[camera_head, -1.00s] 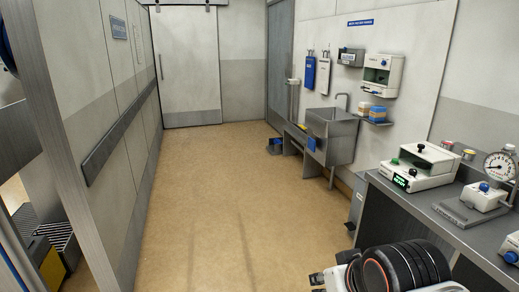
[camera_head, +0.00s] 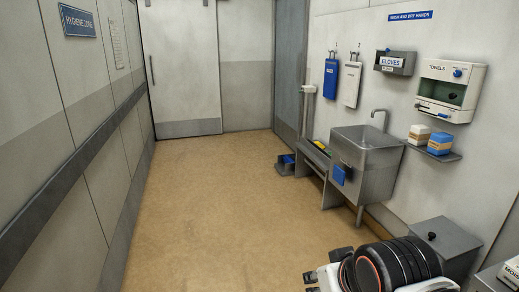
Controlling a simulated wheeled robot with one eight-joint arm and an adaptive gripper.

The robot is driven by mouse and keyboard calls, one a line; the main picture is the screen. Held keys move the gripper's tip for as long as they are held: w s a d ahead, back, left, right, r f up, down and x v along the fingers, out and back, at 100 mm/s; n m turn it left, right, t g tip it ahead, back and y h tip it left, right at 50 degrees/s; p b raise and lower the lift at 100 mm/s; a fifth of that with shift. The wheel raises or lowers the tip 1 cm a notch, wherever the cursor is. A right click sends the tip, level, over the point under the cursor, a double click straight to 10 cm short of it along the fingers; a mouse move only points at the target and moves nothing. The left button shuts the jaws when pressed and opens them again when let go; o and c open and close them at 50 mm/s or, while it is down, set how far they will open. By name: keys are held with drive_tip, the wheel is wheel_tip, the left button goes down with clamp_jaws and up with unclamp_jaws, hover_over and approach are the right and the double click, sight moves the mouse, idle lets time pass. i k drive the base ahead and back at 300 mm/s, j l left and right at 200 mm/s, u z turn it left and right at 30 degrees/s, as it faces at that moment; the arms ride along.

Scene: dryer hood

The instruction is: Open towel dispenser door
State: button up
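The towel dispenser (camera_head: 477,80) is a white box marked as towels, on the right wall above a small shelf. Its front has a dark greenish panel with a blue knob (camera_head: 457,73) near the top. A pale lower section with a dark slot sits below the panel. The door looks shut. My gripper (camera_head: 312,280) seems to show only in part at the bottom edge, left of my black ringed arm link. It is well below and away from the dispenser. Its fingers are not clear, and I cannot see whether it is open.
A steel sink (camera_head: 366,160) stands at the right wall, left of the dispenser. A shelf (camera_head: 447,156) with two small boxes is below the dispenser. A grey lidded bin (camera_head: 440,245) stands near my arm. A gloves box (camera_head: 395,62) hangs left. The floor ahead is clear.

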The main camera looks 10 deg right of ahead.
sight(440, 70)
drive_tip(key=i+l+z, duration=0.1)
drive_tip(key=i+z, duration=0.2)
drive_tip(key=i, duration=0.2)
drive_tip(key=i+z, duration=0.3)
drive_tip(key=i, duration=0.15)
drive_tip(key=i+j+z, duration=0.15)
drive_tip(key=i+z, duration=0.15)
drive_tip(key=i, duration=0.15)
drive_tip(key=i+j+z, duration=0.3)
drive_tip(key=i, duration=0.15)
